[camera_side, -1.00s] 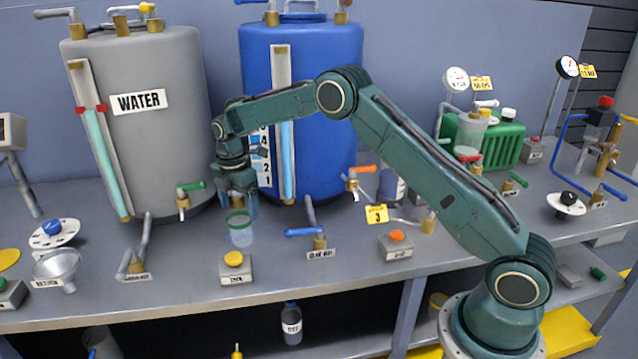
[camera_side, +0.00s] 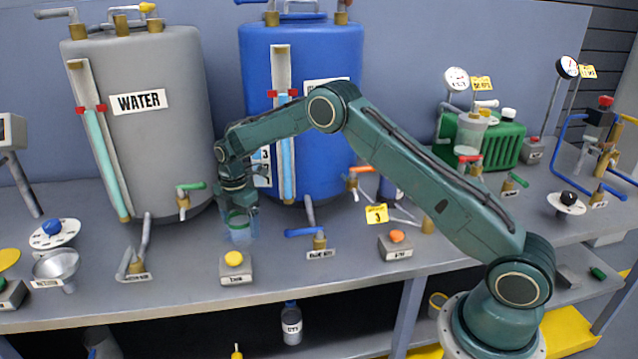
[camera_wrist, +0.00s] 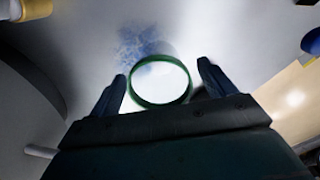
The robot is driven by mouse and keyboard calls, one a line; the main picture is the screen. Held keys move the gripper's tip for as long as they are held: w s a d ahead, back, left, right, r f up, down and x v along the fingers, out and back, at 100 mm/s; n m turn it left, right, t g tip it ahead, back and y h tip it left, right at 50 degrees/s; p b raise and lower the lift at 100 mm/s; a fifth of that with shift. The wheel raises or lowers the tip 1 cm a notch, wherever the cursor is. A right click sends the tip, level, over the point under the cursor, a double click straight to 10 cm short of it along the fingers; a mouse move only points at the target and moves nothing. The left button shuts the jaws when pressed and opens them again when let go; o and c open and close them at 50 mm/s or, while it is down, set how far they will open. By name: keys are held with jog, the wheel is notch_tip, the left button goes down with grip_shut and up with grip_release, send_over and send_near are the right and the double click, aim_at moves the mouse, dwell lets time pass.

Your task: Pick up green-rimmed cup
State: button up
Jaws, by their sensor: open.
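The green-rimmed cup (camera_side: 240,234) is clear with a bluish body and stands upright on the grey bench, in front of the gap between the grey and blue tanks. My gripper (camera_side: 241,222) points down over it, its fingers low around the cup in the side view. In the wrist view the cup's green rim (camera_wrist: 160,82) shows as a ring ahead of the palm. The open fingers of my gripper (camera_wrist: 160,82) stand on either side of the rim, with a visible gap at the right finger. The lower part of the cup is partly hidden by the fingers.
The grey WATER tank (camera_side: 145,150) with a green-handled tap (camera_side: 186,198) stands left of my gripper. The blue tank (camera_side: 345,130) is close behind on the right. A box with a yellow button (camera_side: 234,262) sits in front of the cup, and a blue-handled valve (camera_side: 312,236) lies right.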

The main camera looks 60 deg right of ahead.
aim_at(239, 218)
dwell(0.3)
jog(key=c, duration=1.1)
jog(key=shift+o, duration=0.2)
notch_tip(239, 218, up, 20)
dwell(0.5)
